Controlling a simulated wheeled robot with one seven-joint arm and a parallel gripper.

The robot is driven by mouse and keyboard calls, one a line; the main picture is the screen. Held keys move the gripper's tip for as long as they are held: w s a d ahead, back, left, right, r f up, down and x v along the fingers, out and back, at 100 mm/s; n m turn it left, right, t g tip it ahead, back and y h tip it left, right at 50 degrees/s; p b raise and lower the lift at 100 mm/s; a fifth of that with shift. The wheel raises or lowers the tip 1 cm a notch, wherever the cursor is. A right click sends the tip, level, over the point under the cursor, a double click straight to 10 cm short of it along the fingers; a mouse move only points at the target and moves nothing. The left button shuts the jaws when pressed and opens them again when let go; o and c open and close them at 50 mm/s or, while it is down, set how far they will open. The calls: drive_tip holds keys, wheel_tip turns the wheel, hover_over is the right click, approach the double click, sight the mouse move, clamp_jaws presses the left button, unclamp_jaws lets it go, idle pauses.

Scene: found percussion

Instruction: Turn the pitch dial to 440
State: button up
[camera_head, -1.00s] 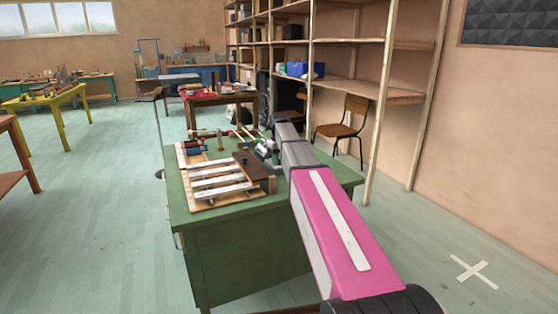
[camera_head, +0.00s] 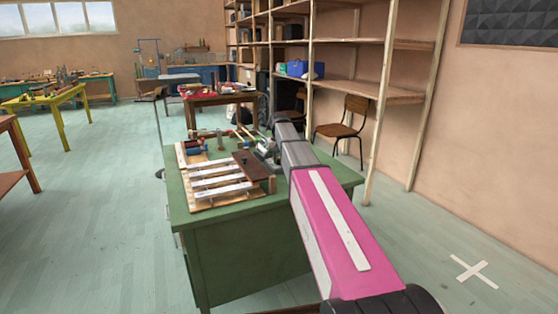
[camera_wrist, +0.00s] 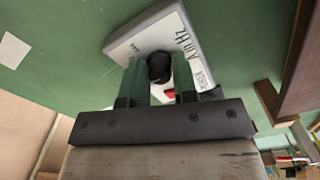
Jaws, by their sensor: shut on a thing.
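The pitch dial is a black round knob (camera_wrist: 159,68) on a pale grey box (camera_wrist: 140,42) lettered "A in Hz", seen in the wrist view. My gripper (camera_wrist: 160,76) has its two green fingers on either side of the knob and is shut on it. A small red mark (camera_wrist: 169,94) shows on the box between the fingers. The fingers and palm hide part of the box face, and I cannot read where the dial points. In the head view my gripper (camera_head: 266,150) is at the green table, and the dial cannot be made out there.
The green table (camera_head: 240,215) carries a board with white bars (camera_head: 222,190) and a dark brown block (camera_head: 250,164) left of my gripper. Small items stand behind. A white paper (camera_wrist: 13,50) lies on the green surface. Wooden shelving (camera_head: 400,95) and a chair (camera_head: 345,130) stand beyond.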

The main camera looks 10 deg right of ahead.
idle(0.3)
drive_tip(key=o, duration=0.9)
wheel_tip(320, 180, up, 11)
drive_tip(key=shift+f, duration=0.1)
idle(0.4)
